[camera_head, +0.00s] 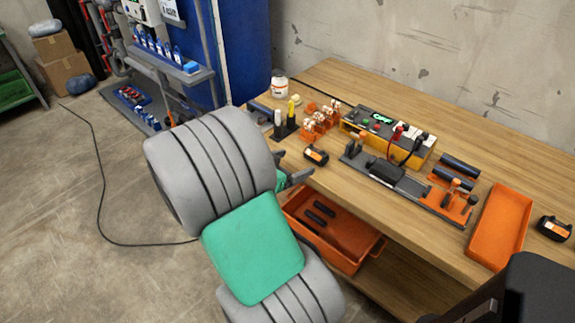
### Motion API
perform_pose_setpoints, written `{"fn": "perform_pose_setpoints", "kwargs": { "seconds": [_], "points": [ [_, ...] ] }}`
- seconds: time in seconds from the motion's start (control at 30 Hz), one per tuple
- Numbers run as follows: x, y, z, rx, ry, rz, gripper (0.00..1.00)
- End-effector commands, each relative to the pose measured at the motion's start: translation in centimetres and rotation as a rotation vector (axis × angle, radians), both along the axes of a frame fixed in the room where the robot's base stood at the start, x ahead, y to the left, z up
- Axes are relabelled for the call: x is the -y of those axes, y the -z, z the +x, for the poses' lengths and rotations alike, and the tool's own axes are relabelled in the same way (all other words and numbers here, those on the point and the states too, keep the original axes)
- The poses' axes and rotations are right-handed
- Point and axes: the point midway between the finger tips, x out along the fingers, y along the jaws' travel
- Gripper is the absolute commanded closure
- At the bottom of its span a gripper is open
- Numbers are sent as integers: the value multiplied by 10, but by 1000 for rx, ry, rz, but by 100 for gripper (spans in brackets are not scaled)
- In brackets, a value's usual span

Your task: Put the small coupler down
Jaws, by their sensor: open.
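A small black piece with an orange band (316,155) lies on the wooden table near its front left edge. It looks like the small coupler, but I cannot be sure at this size. A similar black and orange piece (553,228) lies at the far right of the table. My gripper (297,178) is mostly hidden behind my own arm. Its grey fingers show at the table's front edge, just below and left of the nearer piece and apart from it in the picture. The gripper is open, and I see nothing held between the fingers.
An orange bin (366,262) with dark short pipes sits below the table's front edge. On the table (345,78) are a yellow tester (425,152), a grey fixture (410,187), orange holders with small fittings, a white jar (279,87) and an empty orange tray (502,222).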

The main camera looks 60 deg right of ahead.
Motion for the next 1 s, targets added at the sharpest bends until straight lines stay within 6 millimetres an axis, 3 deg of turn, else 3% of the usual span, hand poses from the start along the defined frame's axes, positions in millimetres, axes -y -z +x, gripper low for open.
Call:
{"fn": "perform_pose_setpoints", "kwargs": {
  "seconds": [0.17, 0.23, 0.27, 0.37, 0.4, 0.5, 0.6, 0.7, 1.0],
  "points": [
    [-14, 4, 8, -8, -27, 57, 15],
    [-41, 17, 29, -38, -114, 193, 15],
    [-61, 24, 42, -64, -179, 277, 15],
    [-154, 38, 82, -204, -510, 564, 15],
    [-197, 38, 91, -275, -674, 659, 15],
    [-294, 27, 91, -476, -1091, 809, 15],
    [-357, 14, 73, -647, -1418, 856, 15],
    [-383, 7, 59, -740, -1577, 861, 15],
    [-386, 7, 57, -755, -1596, 864, 15]
  ]
}}
